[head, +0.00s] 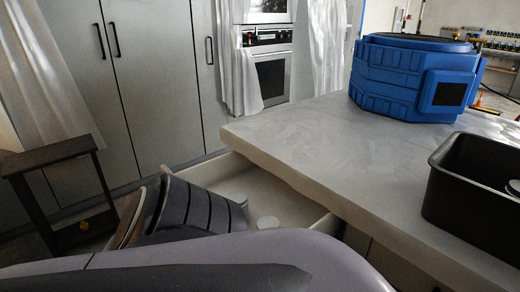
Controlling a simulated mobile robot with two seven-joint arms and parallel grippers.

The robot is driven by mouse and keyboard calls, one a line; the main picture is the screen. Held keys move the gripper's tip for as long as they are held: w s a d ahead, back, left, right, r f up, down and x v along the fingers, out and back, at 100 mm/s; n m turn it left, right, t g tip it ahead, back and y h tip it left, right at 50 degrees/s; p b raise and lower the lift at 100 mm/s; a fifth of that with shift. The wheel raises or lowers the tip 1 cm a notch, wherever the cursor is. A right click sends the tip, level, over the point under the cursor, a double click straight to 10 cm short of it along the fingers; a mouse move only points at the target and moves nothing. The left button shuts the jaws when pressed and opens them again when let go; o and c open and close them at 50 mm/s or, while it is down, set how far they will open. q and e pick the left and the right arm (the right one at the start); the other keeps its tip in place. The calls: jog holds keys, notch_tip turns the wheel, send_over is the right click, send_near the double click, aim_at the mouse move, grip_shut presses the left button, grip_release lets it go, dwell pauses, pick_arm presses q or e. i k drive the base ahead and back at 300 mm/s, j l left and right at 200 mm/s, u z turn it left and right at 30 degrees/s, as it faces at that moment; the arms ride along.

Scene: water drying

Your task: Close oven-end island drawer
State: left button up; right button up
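The island drawer (292,200) is pulled out from under the pale countertop (330,150), on the side towards the oven (271,75). A dark grey striped curved body (200,208) covers the drawer's left end. I cannot tell whether it is part of my arm. The drawer's front is mostly hidden there. Smooth grey parts of my own arm cross the bottom of the view. Neither gripper's fingers can be seen.
A large blue faceted container (412,82) and a black deep tray (437,190) stand on the countertop. A dark small side table (50,155) is at the left. Tall grey cabinets (155,75) line the back, with white cloths hanging there. Some floor shows between cabinets and drawer.

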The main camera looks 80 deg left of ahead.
aim_at(268, 194)
jog(key=j+u, duration=0.15)
jog(key=u, duration=2.7)
jog(key=j+z, duration=0.5)
jog(key=z, duration=0.15)
